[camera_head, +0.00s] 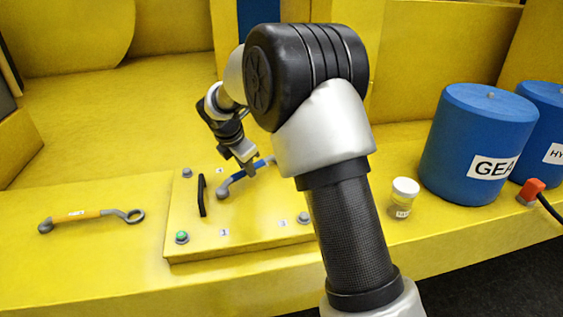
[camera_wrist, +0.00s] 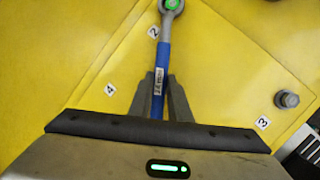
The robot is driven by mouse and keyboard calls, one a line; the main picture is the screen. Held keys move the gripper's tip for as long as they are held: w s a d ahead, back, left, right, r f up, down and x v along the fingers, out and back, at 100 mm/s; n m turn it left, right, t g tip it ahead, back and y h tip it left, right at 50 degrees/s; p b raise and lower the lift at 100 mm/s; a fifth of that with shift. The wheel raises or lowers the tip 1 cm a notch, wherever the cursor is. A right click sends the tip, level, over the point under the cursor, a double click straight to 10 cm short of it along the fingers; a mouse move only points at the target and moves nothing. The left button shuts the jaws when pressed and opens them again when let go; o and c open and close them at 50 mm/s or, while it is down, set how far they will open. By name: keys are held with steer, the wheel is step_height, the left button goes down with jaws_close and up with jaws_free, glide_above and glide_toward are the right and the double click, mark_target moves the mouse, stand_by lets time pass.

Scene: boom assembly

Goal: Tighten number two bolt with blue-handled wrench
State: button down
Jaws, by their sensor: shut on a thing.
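The blue-handled wrench (camera_wrist: 163,62) stands between the two fingers of my gripper (camera_wrist: 160,96), which is shut on its handle. In the wrist view its grey ring end is around a bolt with a green top (camera_wrist: 172,4), beside the label 2 (camera_wrist: 153,32). In the head view my gripper (camera_head: 246,166) is low over the yellow panel (camera_head: 250,236), on the blue handle (camera_head: 238,176). The wrench's near grey end shows there at lower left. Its far end and the number two bolt are hidden behind my arm in that view.
A green-topped bolt (camera_head: 182,237), a grey bolt (camera_head: 187,173) and a black handle (camera_head: 202,195) stand on the panel. Another grey bolt (camera_wrist: 288,99) is by label 3. An orange-handled wrench (camera_head: 90,215) lies left. A jar (camera_head: 403,198) and blue drums (camera_head: 475,140) stand right.

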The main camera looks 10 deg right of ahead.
steer(key=shift+s+d+r+n, duration=0.1)
steer(key=shift+s+d+n, duration=0.2)
steer(key=shift+s+n, duration=0.1)
steer(key=shift+r+p, duration=2.1)
step_height(320, 180, up, 3)
steer(key=p, duration=0.2)
steer(key=shift+p, duration=0.3)
steer(key=c, duration=2.4)
jaws_free()
steer(key=shift+c, duration=0.2)
jaws_close()
